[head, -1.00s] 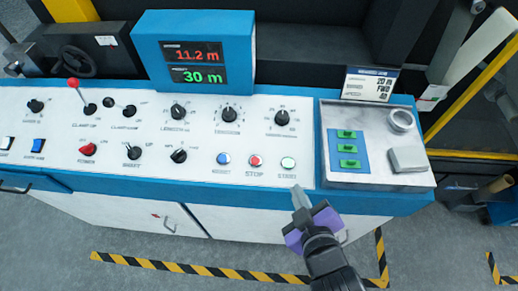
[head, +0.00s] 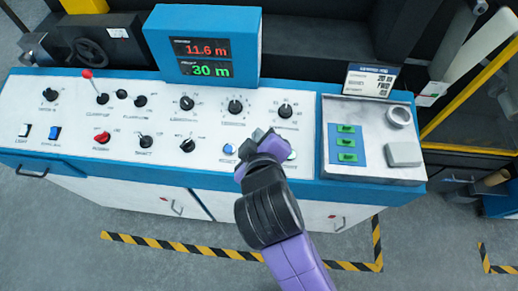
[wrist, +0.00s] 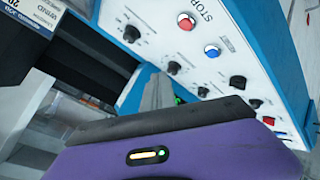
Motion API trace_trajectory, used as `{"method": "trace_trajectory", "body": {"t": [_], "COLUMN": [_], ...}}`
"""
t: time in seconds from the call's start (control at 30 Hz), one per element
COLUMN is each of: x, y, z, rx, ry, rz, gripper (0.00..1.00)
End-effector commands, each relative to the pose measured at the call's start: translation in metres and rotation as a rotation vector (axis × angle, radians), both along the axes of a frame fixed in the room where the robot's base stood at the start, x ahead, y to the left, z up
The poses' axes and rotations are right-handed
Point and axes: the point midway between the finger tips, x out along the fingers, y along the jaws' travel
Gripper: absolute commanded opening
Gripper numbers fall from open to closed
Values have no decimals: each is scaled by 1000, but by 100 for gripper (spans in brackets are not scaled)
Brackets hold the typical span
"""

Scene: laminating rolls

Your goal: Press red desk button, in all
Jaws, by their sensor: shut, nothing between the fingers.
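The red button labelled STOP (wrist: 186,21) shows in the wrist view at the top, on the white panel. In the head view my gripper covers it. My gripper (head: 258,135) is shut and empty, over the front part of the panel between the blue button (head: 228,149) and the pale START button (head: 291,155). In the wrist view the fingertips (wrist: 157,93) are below and left of the red button in the picture, apart from it. I cannot tell their height above the panel.
Knobs and a red-tipped lever (head: 87,73) stand on the panel. A display (head: 205,55) reads 11.6 m over 30 m. A grey tray (head: 390,115) with green buttons lies at right. The floor in front is clear, with striped tape (head: 180,246).

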Motion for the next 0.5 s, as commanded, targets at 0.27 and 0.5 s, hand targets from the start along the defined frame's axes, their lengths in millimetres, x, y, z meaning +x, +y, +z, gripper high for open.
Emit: {"method": "trace_trajectory", "body": {"t": [0.27, 0.5], "x": [3, 7], "y": [0, 0], "z": [-21, -49], "rx": [1, 1], "ry": [0, 0], "rz": [1, 2], "gripper": [0, 0]}}
